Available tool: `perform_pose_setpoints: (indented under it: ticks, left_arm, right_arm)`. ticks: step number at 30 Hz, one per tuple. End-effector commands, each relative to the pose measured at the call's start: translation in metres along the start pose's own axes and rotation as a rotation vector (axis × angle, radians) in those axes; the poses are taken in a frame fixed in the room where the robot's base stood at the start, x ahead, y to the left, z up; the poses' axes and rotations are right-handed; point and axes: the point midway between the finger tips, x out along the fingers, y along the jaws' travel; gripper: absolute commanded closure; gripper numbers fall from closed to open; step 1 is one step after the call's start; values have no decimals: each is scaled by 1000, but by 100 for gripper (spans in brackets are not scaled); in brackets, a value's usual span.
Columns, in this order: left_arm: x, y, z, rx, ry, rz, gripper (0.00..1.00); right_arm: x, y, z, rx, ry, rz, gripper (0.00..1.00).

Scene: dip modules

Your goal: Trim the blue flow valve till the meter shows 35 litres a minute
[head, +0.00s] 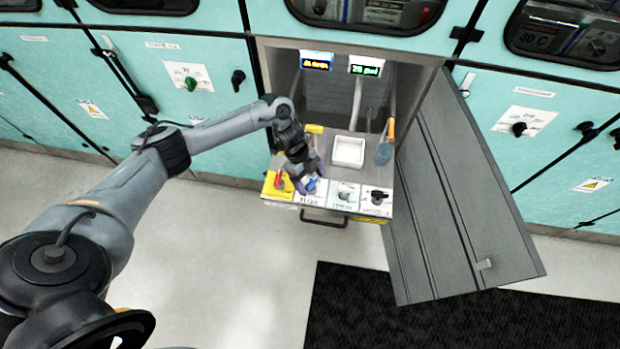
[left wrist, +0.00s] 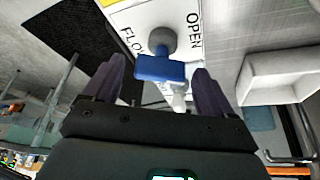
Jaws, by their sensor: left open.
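The blue flow valve (head: 312,184) is on a white plate on the pull-out shelf in the open cabinet. My left gripper (head: 304,170) is over it and partly hides it in the head view. In the left wrist view the valve's blue handle (left wrist: 158,68) sits between the two open fingers (left wrist: 155,85), with a gap on both sides. The words FLOW and OPEN show partly on its plate. The meter (head: 364,69) shows green characters that look like 28 with a unit too small to read. My right gripper is not in view.
A red valve (head: 280,180) on a yellow plate is just left of the blue one. White and black knobs (head: 378,197) are to its right. A white tray (head: 348,151) and an orange-handled tool (head: 386,144) are behind. An open grey door (head: 462,195) hangs at right.

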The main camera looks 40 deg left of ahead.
Motion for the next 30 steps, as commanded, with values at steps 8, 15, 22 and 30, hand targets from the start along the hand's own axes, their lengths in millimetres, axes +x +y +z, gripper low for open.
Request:
perform_pose_setpoints:
  ticks: [8,15,22,30]
  left_arm:
    - [-9,0,0,1,-1,-1,15]
    - [-46,-1,0,0,-1,-3,15]
    - [-84,-1,0,1,-1,-3,15]
    - [-106,0,0,0,0,0,15]
  right_arm:
    - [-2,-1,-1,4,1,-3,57]
    - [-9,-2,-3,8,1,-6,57]
    - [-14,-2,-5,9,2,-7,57]
    - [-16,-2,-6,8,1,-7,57]
